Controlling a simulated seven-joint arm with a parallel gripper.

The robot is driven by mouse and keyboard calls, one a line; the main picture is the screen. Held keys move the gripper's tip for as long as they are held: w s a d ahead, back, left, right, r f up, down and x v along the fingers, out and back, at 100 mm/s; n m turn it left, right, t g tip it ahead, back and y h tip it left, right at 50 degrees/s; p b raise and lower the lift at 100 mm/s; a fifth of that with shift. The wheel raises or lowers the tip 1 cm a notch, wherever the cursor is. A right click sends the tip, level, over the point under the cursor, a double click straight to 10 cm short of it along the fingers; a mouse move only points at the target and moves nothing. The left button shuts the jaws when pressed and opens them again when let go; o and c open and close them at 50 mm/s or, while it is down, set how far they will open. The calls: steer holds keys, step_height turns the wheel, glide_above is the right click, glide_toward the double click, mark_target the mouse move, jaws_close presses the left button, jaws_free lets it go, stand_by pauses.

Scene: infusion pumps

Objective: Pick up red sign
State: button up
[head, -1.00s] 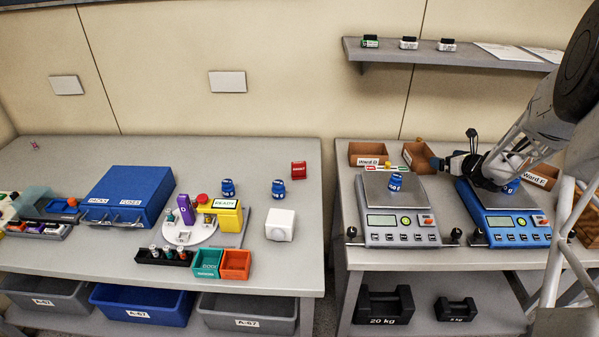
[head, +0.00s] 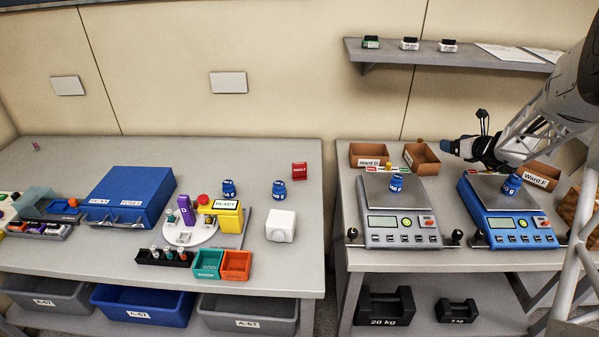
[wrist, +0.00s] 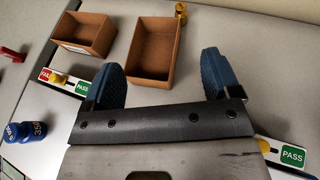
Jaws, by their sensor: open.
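The red sign (head: 299,170) stands upright near the back right of the left table in the head view. It is small and its white lettering is too small to read. My gripper (head: 447,147) is over the back of the right table, far to the right of the sign and apart from it. In the wrist view my gripper (wrist: 161,76) has its two blue fingers spread wide, with nothing held between them. A brown tray lies below the gap. A small red thing (wrist: 12,54) is at the wrist view's left edge; I cannot tell what it is.
Brown trays (head: 370,146) stand behind the grey scale (head: 402,237) and the blue scale (head: 513,228), each bearing a blue weight. A white cube (head: 280,226) and blue weights (head: 229,189) are near the sign. A shelf (head: 450,57) hangs above the right table.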

steer(key=a+g+h, duration=0.1)
steer(key=a, duration=0.7)
steer(key=a+f+m+g+h, duration=0.1)
steer(key=a, duration=0.7)
steer(key=s+a+g+h, duration=0.1)
steer(key=a+g, duration=0.1)
steer(key=a, duration=0.7)
steer(key=shift+a+f+m, duration=0.1)
steer(key=shift+f+m, duration=0.1)
steer(key=shift+m, duration=0.2)
steer(key=s+a+r+t, duration=0.2)
steer(key=a+r, duration=0.1)
steer(key=a, duration=1)
steer(key=s+a+r+t, duration=0.2)
steer(key=s+a+t, duration=0.1)
steer(key=a, duration=0.9)
glide_toward(298, 163)
steer(key=w, duration=0.4)
steer(key=shift+a+f+m+y, duration=0.15)
steer(key=shift+f+m+y, duration=0.15)
steer(key=shift+f, duration=0.45)
